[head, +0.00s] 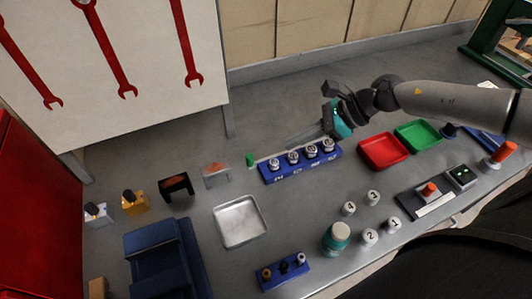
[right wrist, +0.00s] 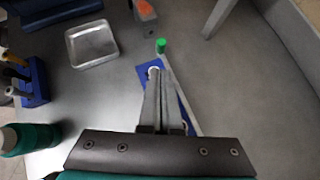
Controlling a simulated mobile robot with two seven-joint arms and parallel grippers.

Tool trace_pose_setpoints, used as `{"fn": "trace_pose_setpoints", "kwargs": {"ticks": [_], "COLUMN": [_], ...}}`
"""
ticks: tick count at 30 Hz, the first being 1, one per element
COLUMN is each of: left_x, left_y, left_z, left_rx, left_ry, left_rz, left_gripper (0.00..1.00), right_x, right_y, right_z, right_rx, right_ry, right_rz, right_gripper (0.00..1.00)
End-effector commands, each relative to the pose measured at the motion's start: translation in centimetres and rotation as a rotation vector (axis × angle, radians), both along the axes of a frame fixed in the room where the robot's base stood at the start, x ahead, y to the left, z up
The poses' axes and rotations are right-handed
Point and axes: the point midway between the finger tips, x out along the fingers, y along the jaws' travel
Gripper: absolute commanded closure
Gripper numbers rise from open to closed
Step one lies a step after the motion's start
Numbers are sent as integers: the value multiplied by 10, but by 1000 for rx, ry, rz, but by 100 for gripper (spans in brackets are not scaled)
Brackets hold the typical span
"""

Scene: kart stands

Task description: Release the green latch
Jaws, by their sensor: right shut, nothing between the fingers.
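The green latch knob (head: 250,160) stands at the left end of a thin pale bar that runs along the back of a blue rack (head: 284,174). The rack holds several round metal-topped pieces in a row. In the right wrist view the green knob (right wrist: 161,45) shows just beyond my fingertips, with part of the blue rack (right wrist: 143,72) beside and under them. My right gripper (head: 292,142) is shut and empty, above the rack and to the right of the knob, apart from it. Its fingers hide much of the rack in the wrist view. My left gripper is not in view.
A red tray (head: 382,151) and a green tray (head: 418,136) lie right of the rack. A metal tray (head: 239,221), numbered white-topped pieces (head: 370,237) and a teal jar (head: 336,238) stand in front. A panel with red wrenches (head: 115,60) stands behind left.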

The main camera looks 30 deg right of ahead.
Motion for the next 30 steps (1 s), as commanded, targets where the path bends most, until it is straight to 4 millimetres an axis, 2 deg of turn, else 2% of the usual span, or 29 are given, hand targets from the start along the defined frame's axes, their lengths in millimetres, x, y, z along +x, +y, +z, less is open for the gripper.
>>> {"fn": "trace_pose_setpoints", "kwargs": {"ticks": [15, 22, 30], "left_x": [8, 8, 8], "left_y": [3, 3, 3], "left_z": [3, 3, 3], "left_rx": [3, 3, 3], "left_ry": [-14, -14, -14], "left_rz": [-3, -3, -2], "left_gripper": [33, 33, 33], "right_x": [28, 33, 33], "right_y": [48, 57, 57], "right_z": [-48, -58, -59], "right_rx": [3, 1, 0], "right_ry": [0, -1, 0], "right_rz": [0, 0, 0], "right_gripper": [100, 100, 100]}}
